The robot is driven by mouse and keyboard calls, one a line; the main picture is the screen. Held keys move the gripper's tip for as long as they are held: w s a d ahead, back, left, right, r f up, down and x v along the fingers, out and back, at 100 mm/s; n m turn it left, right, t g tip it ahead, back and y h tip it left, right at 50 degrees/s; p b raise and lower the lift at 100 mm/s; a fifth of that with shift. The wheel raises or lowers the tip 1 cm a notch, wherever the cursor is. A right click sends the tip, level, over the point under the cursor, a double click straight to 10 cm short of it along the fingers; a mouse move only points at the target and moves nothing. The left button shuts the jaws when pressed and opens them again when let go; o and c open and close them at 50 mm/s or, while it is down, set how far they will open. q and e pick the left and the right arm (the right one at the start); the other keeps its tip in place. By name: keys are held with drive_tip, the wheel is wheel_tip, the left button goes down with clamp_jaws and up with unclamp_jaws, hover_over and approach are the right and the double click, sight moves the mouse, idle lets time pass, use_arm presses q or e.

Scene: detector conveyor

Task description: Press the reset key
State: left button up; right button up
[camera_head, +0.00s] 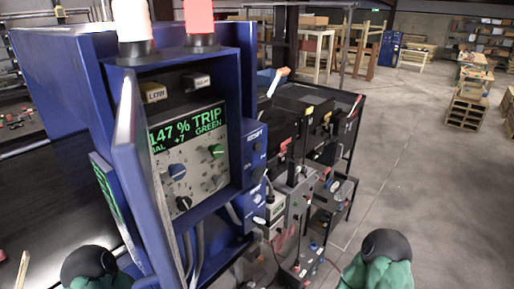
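A blue detector cabinet (222,70) stands left of centre with its door (140,170) swung open. Inside, a grey control panel (200,192) has several knobs. Its green-on-black display (187,126) reads "147 % TRIP" with "GREEN" below, the left edge partly cut by the door. On the cabinet's right side is a small blue box (255,150) with a label that seems to read "RESET". A dark round spot on it may be the key, but it is too small to be sure. Neither of my grippers shows; only rounded black-and-green parts, likely of my arms, show at the bottom.
A white lamp (133,28) and a red lamp (199,20) stand on the cabinet. Cluttered dark equipment racks (325,115) stand close on its right. A black conveyor-like surface (45,190) lies to the left. The concrete floor (420,150) at right is open, with pallets (470,112) farther back.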

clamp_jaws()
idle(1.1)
